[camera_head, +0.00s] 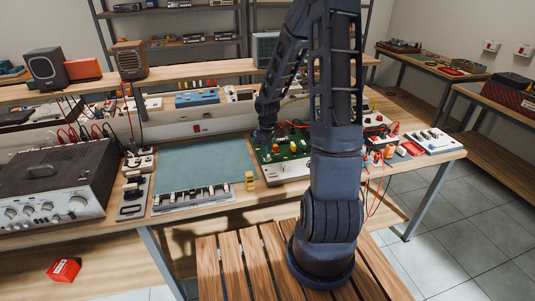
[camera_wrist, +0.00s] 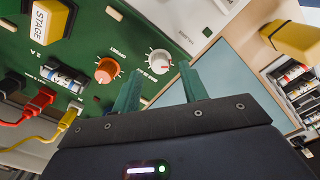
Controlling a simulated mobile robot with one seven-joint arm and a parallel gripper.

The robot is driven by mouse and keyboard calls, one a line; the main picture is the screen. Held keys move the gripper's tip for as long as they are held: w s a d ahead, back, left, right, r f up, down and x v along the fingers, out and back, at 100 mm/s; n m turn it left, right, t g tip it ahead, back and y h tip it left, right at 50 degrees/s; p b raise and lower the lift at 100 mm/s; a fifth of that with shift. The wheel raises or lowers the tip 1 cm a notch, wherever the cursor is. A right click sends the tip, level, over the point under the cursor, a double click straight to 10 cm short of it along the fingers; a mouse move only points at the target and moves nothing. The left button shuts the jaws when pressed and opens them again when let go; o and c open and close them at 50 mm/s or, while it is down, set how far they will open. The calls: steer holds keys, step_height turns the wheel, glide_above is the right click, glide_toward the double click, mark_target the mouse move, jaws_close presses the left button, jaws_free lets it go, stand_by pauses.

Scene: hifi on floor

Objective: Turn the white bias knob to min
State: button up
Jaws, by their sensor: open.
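The white knob (camera_wrist: 159,62) sits on a green circuit board (camera_wrist: 85,28) in the wrist view, with a ring of marks around it. Its lettering is too small to read surely. My gripper (camera_wrist: 160,68) is open, its two green fingertips on either side of the white knob in the picture. I cannot tell whether they touch it. In the head view my gripper (camera_head: 263,135) is at the left part of the green board (camera_head: 290,168), and the white knob cannot be made out there.
An orange knob (camera_wrist: 108,70) is just left of the white one. Red and yellow plugs (camera_wrist: 40,100) with cables sit at the board's left, near a yellow block (camera_wrist: 50,18) marked STAGE. A blue-grey mat (camera_head: 210,160) lies left of the board, with a small yellow object (camera_head: 249,181) near its corner.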

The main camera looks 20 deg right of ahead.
step_height(320, 180, up, 8)
stand_by(0.5)
steer(key=shift+r, duration=0.15)
steer(key=s+d+r+m+t+h, duration=0.1)
steer(key=s+r+m, duration=0.1)
steer(key=s+r, duration=0.4)
steer(key=s+d+r+m+t, duration=0.1)
steer(key=s+r+m, duration=0.25)
steer(key=r, duration=0.55)
steer(key=s+r+m+t+y, duration=0.1)
steer(key=s+r+m, duration=0.3)
steer(key=s, duration=1.2)
step_height(320, 180, up, 4)
steer(key=shift+s+d+f+m+t, duration=0.15)
steer(key=shift+d+m+t, duration=0.15)
steer(key=shift+t, duration=0.5)
